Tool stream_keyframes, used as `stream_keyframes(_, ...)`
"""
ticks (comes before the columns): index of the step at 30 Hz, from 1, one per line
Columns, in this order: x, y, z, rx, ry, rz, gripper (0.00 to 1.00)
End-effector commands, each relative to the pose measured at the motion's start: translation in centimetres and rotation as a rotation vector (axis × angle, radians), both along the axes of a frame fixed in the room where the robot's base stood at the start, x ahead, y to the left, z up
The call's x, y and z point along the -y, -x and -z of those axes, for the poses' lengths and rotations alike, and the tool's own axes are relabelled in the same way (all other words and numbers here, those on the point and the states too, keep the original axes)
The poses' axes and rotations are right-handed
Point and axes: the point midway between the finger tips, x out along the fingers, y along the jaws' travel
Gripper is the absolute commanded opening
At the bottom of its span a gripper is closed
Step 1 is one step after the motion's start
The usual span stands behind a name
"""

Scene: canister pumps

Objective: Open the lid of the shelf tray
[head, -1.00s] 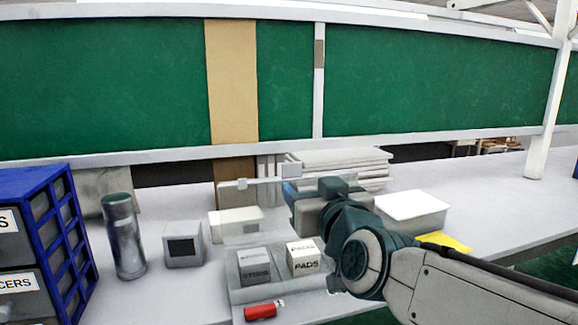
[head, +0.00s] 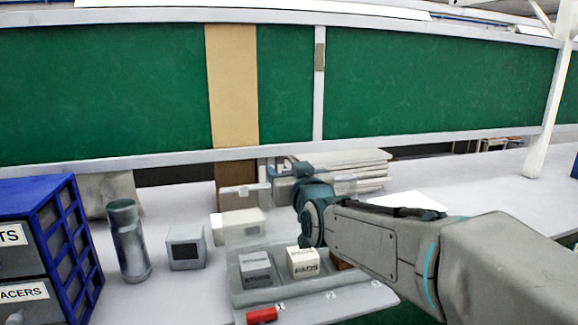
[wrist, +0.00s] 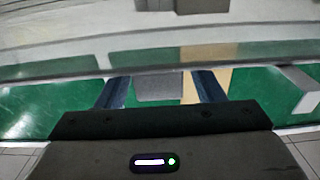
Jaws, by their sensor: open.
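A clear, see-through tray or case stands at mid-bench in the head view, with a white block (head: 237,222) showing in or behind it. A pale upright panel with a bar along its top (head: 243,190) rises at its back; I cannot tell for sure that this is the lid. My gripper (head: 275,169) is open just right of that bar, level with its top; contact is unclear. In the wrist view both fingers of my gripper (wrist: 162,80) are apart, with a grey block (wrist: 158,88) seen between or beyond them.
A grey tray (head: 290,291) holds STUDS (head: 255,268) and PADS (head: 303,262) boxes, with a red item (head: 262,315) at its front. A cylinder (head: 128,240), a small grey box (head: 185,247) and blue drawers (head: 65,235) stand left. My arm covers the right side.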

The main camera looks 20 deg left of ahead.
Motion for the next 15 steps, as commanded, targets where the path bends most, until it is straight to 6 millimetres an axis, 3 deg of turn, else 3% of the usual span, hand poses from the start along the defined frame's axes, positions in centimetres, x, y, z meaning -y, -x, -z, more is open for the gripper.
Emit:
stream_keyframes(14, -0.56, -0.87, 0.05, -0.001, -0.001, 0.001, 0.62)
stream_keyframes(15, -0.56, -0.87, 0.05, -0.001, -0.001, 0.001, 0.53)
